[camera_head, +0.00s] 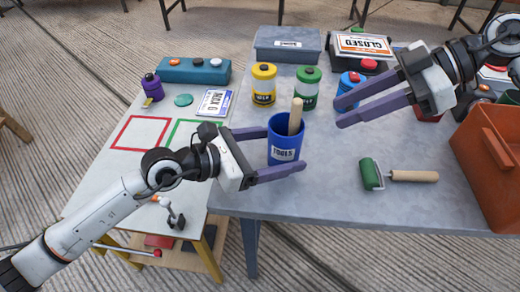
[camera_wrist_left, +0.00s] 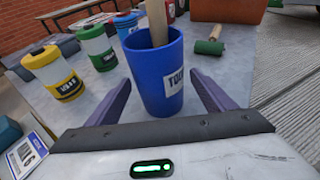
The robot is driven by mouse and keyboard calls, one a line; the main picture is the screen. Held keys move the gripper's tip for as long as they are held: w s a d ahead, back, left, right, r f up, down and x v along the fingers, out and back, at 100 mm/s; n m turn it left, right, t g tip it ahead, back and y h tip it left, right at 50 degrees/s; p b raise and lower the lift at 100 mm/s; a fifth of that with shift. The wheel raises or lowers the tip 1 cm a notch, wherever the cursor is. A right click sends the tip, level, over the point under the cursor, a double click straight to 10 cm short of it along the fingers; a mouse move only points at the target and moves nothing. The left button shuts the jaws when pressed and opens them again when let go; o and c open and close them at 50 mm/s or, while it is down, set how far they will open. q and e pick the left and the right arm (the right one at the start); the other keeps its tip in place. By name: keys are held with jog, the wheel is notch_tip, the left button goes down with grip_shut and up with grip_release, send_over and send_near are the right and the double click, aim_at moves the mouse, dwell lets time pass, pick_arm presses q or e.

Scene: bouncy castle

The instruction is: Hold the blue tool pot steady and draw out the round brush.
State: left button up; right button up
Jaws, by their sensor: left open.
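The blue tool pot (camera_head: 285,135), with a white label, stands upright on the grey table. A wooden handle (camera_head: 296,113) sticks up out of it; the end inside the pot is hidden. My left gripper (camera_head: 286,150) is open with one finger on each side of the pot. In the left wrist view the pot (camera_wrist_left: 155,72) stands between the two purple fingers, with a gap visible on both sides. My right gripper (camera_head: 339,112) is open and empty, above the table to the right of the pot.
Yellow (camera_head: 263,86) and green (camera_head: 307,88) jars and a blue jar (camera_head: 347,92) stand behind the pot. A green roller (camera_head: 372,174) lies to the right. An orange bin (camera_head: 485,165) is at the right edge. The table front is clear.

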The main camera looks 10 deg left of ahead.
pick_arm(q)
jog(key=shift+x, duration=0.8)
